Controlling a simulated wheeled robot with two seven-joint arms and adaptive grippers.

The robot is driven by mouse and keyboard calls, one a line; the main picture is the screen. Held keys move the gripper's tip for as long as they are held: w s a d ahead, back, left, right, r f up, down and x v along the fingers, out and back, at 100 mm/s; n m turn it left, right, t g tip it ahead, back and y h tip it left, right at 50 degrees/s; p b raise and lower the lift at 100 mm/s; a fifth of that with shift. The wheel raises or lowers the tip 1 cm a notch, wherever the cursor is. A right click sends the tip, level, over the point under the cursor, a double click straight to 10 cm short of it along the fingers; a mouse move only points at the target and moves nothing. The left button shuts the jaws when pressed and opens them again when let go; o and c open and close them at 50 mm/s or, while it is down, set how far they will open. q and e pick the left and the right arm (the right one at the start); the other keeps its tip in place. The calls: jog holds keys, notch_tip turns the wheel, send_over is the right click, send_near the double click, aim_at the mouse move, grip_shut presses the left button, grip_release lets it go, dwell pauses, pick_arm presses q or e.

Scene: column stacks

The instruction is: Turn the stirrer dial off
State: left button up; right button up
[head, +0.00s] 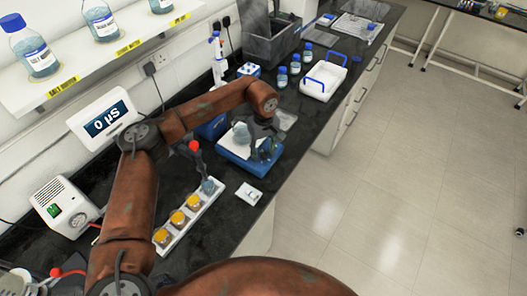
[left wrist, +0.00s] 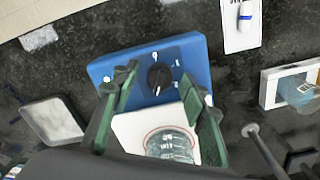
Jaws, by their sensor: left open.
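The stirrer (head: 228,155) is a blue box with a white top plate on the dark bench, with a glass flask (head: 241,136) on the plate. In the left wrist view its blue front panel carries a round black dial (left wrist: 160,77) with a white pointer line and small white marks around it. My left gripper (head: 262,150) is above the stirrer's right side in the head view. In the left wrist view the left gripper (left wrist: 160,88) is open, its dark green fingers apart on either side of the dial. I cannot tell whether they touch it. The flask (left wrist: 172,143) also shows there.
A white rack (head: 165,246) with yellow-lidded jars stands nearer, beside a red-topped probe (head: 194,147). A small white card (head: 249,194) lies near the bench edge. Blue-capped bottles (head: 295,65) and a white tray (head: 323,80) stand farther back. The meter (head: 105,120) reads 0 µS.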

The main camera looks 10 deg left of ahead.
pick_arm(q)
grip_shut()
dwell(0.3)
jog(key=shift+r, duration=0.1)
